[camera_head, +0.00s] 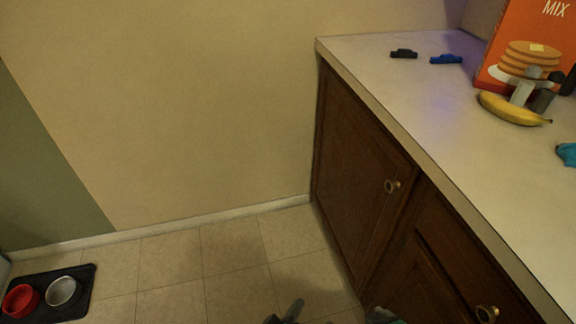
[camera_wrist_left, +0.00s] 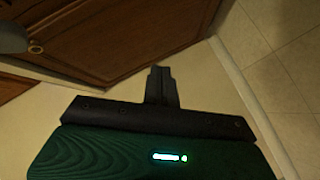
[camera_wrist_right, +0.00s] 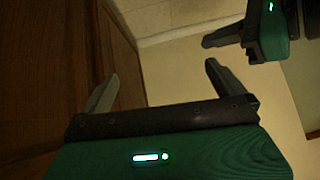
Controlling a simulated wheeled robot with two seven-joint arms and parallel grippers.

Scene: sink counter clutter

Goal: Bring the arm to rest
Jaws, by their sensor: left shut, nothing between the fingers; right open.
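My left gripper (camera_head: 293,308) shows at the bottom edge of the head view, low over the tiled floor in front of the cabinet. In the left wrist view its fingers (camera_wrist_left: 160,72) are together, with nothing between them. My right gripper is open and empty in the right wrist view (camera_wrist_right: 158,80), its two fingers wide apart beside the brown cabinet. Part of my left gripper also shows at the upper right of the right wrist view (camera_wrist_right: 208,40). At the head view's bottom edge, only a small part of my right gripper (camera_head: 384,315) shows.
The brown cabinet (camera_head: 352,165) with round knobs stands at right. Its white counter (camera_head: 455,105) holds a banana (camera_head: 510,108), an orange pancake-mix box (camera_head: 530,40), and small black (camera_head: 404,53) and blue (camera_head: 446,59) items. Pet bowls lie on a black mat (camera_head: 80,300) at lower left. Floor between is clear.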

